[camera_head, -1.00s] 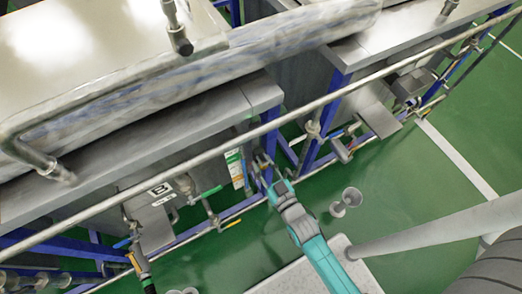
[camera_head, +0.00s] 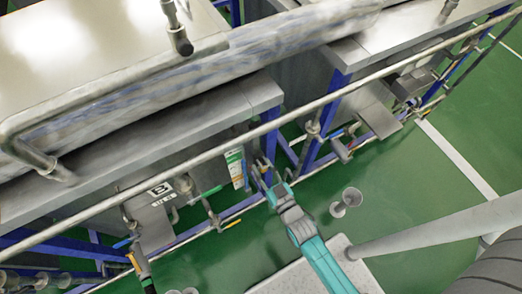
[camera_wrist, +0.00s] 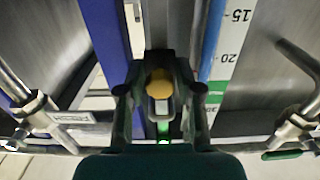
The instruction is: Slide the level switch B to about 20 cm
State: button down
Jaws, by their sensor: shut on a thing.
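The level switch (camera_wrist: 160,83), with a round yellow-orange knob, sits between the fingers of my gripper (camera_wrist: 161,92) in the wrist view. The fingers are shut on it from both sides. A white scale strip (camera_wrist: 232,50) with the numbers 15 and 20 stands to the right. In the picture the knob lies lower than the 20 mark, but the viewing angle leaves the exact reading unclear. In the head view my gripper (camera_head: 266,174) is at the tank front, right of the scale (camera_head: 236,168). The switch is too small there to make out clearly. A sign with a B (camera_head: 160,190) is further left.
A long horizontal pipe (camera_head: 200,157) crosses in front of the tanks. Blue frame posts (camera_wrist: 107,38) and valves (camera_wrist: 300,125) flank the gripper.

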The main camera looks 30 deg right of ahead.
jog(key=shift+f, duration=0.1)
jog(key=c, duration=0.9)
grip_release()
jog(key=shift+s, duration=0.1)
jog(key=shift+s, duration=2.95)
jog(key=s, duration=1.2)
